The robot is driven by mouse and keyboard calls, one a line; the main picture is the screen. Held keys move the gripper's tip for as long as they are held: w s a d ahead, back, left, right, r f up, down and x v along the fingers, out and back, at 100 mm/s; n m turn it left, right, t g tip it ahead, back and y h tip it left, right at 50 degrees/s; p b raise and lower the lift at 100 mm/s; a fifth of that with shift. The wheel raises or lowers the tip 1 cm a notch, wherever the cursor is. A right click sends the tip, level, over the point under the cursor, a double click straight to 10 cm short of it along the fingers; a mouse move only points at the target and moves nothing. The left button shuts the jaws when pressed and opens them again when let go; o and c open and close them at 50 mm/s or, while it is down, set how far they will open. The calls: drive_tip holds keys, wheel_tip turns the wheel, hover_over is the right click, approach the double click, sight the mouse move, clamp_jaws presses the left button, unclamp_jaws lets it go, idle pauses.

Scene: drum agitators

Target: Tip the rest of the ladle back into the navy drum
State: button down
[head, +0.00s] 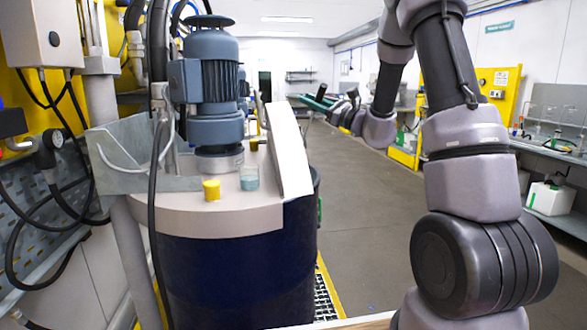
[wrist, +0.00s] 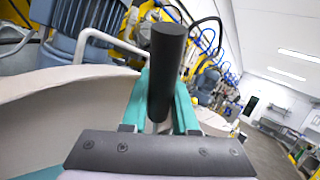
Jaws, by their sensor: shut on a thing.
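The navy drum (head: 235,275) stands left of centre in the head view, with a pale lid on top. A raised pale panel (head: 287,150) stands at the lid's right side and hides any opening behind it. My gripper (head: 316,101) is beyond the panel, at about the height of its top edge. In the wrist view its teal fingers are shut on the dark cylindrical handle of the ladle (wrist: 168,70). The ladle's bowl and its contents cannot be made out in either view.
A blue agitator motor (head: 211,85) stands on the lid. A small beaker with bluish liquid (head: 249,179) and a yellow cap (head: 211,190) sit near the front. Pipes and hoses crowd the left. The floor (head: 375,215) right of the drum is clear.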

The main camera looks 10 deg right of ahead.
drive_tip(key=shift+s+a+f+n, duration=0.1)
drive_tip(key=shift+s+a+n, duration=0.2)
drive_tip(key=shift+s+n, duration=0.3)
